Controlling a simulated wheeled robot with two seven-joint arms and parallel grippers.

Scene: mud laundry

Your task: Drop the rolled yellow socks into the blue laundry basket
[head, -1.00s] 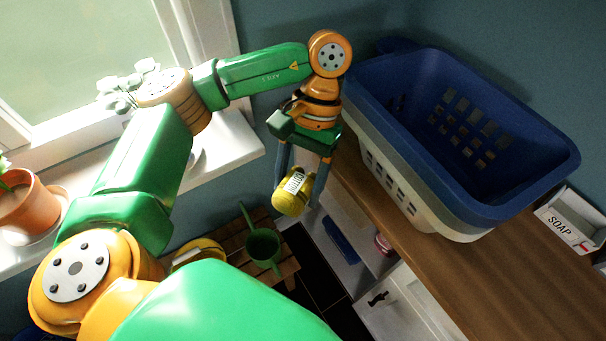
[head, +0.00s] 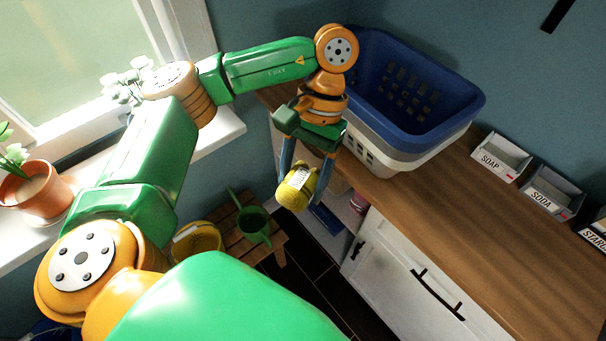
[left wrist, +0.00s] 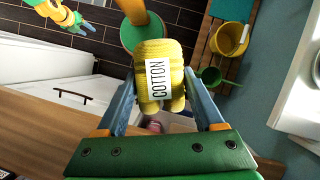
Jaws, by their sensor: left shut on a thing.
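The rolled yellow socks (head: 297,187) carry a white label; in the left wrist view (left wrist: 158,72) it reads COTTON. My left gripper (head: 306,188) is shut on them, one blue finger on each side, and holds them in the air left of the counter's edge. The blue laundry basket (head: 462,97) stands on the wooden counter, behind and to the right of the gripper, seemingly nested in a pale basket. Its visible inside looks empty; its left part is hidden behind my wrist. My right gripper is not in the head view.
Small bins labelled SOAP (head: 500,158) and SODA (head: 552,192) line the counter (head: 440,210) right of the basket. Below left, a wooden stool (head: 232,243) holds a green watering can (head: 252,222) and a yellow bucket (head: 197,240). A potted plant (head: 38,192) stands on the windowsill.

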